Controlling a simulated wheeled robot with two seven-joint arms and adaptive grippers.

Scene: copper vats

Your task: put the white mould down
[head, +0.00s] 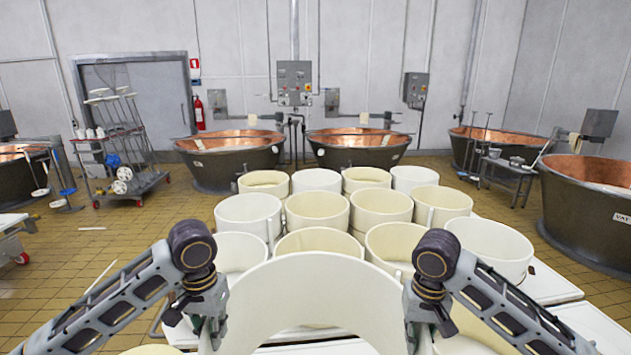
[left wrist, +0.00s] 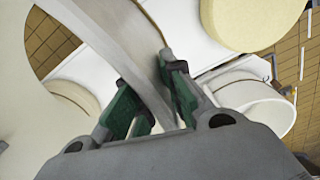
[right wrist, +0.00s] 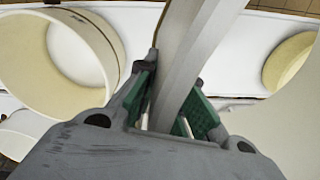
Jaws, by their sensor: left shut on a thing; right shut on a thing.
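The white mould (head: 318,285) is a wide, round white hoop in the front middle of the head view, held between my two arms. My left gripper (head: 212,328) is shut on its left side; in the left wrist view the green-padded fingers (left wrist: 150,105) pinch the mould's wall (left wrist: 125,55). My right gripper (head: 418,325) is shut on its right side; in the right wrist view the fingers (right wrist: 172,105) pinch the wall (right wrist: 195,50). The mould stands in front of the nearest row of moulds and hides part of it. Whether its lower edge touches anything is hidden.
Copper vats (head: 230,155) line the back. A wheeled rack (head: 120,150) stands at left. The tiled floor (head: 100,250) at left is mostly clear.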

